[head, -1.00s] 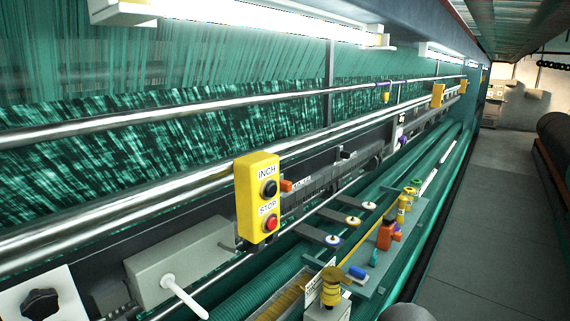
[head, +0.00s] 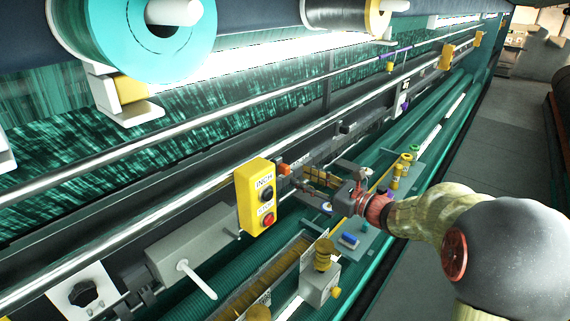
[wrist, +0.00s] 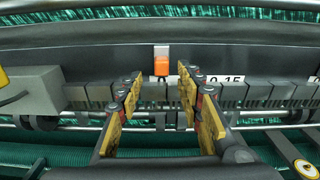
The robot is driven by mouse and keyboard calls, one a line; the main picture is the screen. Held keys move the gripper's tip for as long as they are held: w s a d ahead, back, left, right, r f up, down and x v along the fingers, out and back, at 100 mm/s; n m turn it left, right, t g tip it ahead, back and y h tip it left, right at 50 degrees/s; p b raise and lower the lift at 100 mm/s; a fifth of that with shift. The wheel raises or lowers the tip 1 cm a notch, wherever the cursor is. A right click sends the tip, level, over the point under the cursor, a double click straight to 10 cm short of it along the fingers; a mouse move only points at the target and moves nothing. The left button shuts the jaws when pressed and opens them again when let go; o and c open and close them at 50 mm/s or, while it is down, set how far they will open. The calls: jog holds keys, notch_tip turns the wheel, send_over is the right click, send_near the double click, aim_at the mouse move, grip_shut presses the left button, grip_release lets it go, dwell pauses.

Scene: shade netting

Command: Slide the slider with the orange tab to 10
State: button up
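The orange tab (wrist: 162,66) is a small block at the top centre of the wrist view, mounted on a dark rail (wrist: 100,62). It also shows in the head view (head: 284,169), just right of the yellow button box. A white label (wrist: 225,79) to the right of the tab reads something like "0-15", partly covered by my right finger. My gripper (wrist: 161,88) is open and empty, its yellow-and-black fingers pointing toward the rail. The tab lies ahead of the gap between the fingertips, apart from them. In the head view my gripper (head: 318,183) is small and partly unclear.
The yellow INCH/STOP box (head: 258,196) stands close to the left of the tab. A row of grey blocks (wrist: 255,92) runs below the rail. Spools and a blue item (head: 349,240) sit on a ledge below my arm. The walkway (head: 480,150) is clear.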

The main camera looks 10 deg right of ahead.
aim_at(289, 168)
jog(key=shift+w+r, duration=0.3)
jog(key=p+x, duration=0.1)
jog(key=x, duration=0.6)
jog(key=shift+w+a+p, duration=0.15)
jog(key=shift+w+p, duration=0.05)
jog(key=shift+p, duration=0.2)
jog(key=shift+c, duration=1.4)
grip_shut()
